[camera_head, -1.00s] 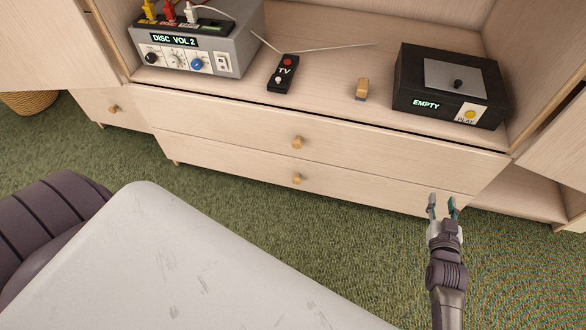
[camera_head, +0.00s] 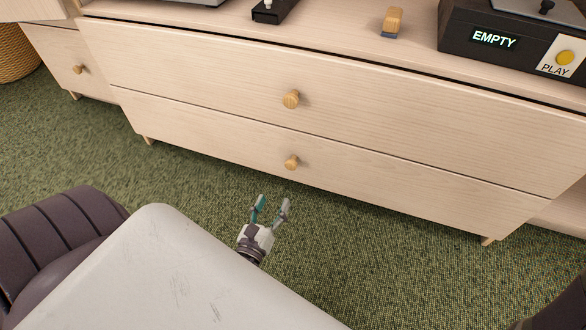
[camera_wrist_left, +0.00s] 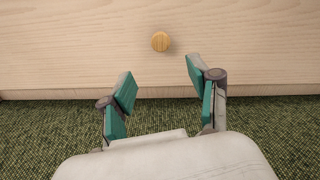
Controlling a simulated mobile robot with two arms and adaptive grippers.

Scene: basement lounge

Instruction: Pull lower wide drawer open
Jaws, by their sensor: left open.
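The lower wide drawer (camera_head: 390,195) is shut in the cabinet front, with a round wooden knob (camera_head: 291,162) at its middle. My left gripper (camera_head: 272,200) is open and empty, in front of and below this knob in the head view. In the left wrist view the lower drawer's knob (camera_wrist_left: 160,42) stands ahead, between the lines of the two teal-padded fingers (camera_wrist_left: 160,68) but beyond their tips. The fingers do not touch it. My right gripper is not in view.
The upper wide drawer (camera_head: 200,65), also shut, has its own knob (camera_head: 291,99) just above. A black box reading EMPTY (camera_head: 490,42) and a small wooden block (camera_head: 393,20) stand on the shelf. Green carpet (camera_head: 340,250) lies clear before the drawers.

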